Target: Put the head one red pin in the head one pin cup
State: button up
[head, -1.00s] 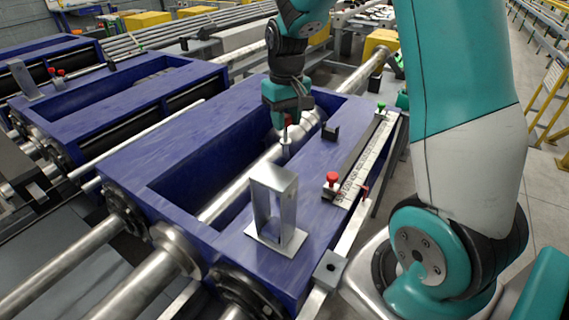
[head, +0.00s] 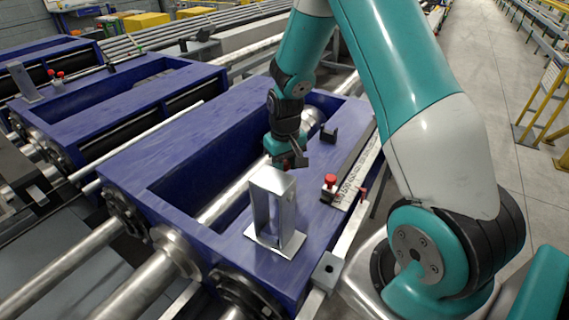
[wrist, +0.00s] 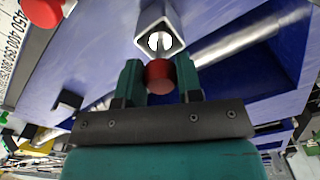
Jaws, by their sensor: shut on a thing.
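The head one red pin (wrist: 160,77) is between the two fingers of my gripper (wrist: 161,86) in the wrist view, its red head showing. The head one pin cup (wrist: 172,16) is a square metal tube just ahead of the pin, its opening facing the camera. In the head view the cup (head: 262,215) stands upright on the blue frame's front rail. My gripper (head: 288,163) is just behind and above the cup's top, tilted. The pin is mostly hidden in the head view, and I cannot tell whether its tip touches the cup.
A red knob (head: 330,181) stands on the white scale strip (head: 354,184) right of the cup. A small black bracket (head: 328,135) is behind. The blue frame (head: 190,150) has an open slot with a steel shaft (head: 222,204) left of the cup.

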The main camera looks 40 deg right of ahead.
jog(key=shift+f, duration=0.15)
jog(key=o, duration=1)
jog(key=shift+c, duration=0.2)
notch_tip(320, 180, up, 11)
jog(key=b, duration=0.2)
jog(key=s+a+r+n, duration=0.1)
jog(key=a+r, duration=0.1)
jog(key=a, duration=0.1)
jog(key=s+a+r+n, duration=0.1)
jog(key=s+a+r, duration=0.1)
jog(key=a, duration=0.1)
jog(key=s+a+r+y, duration=0.1)
jog(key=s+a+r, duration=0.1)
jog(key=a, duration=0.2)
jog(key=shift+n+t, duration=0.3)
jog(key=shift+n, duration=0.1)
jog(key=s+a+r+n+y, duration=0.1)
jog(key=s+a+r+n, duration=0.1)
jog(key=s+a, duration=0.4)
jog(key=s+a+r+n+y, duration=0.2)
jog(key=s+a, duration=0.4)
jog(key=s, duration=0.5)
jog(key=shift+a+n, duration=0.35)
jog(key=shift+n, duration=0.55)
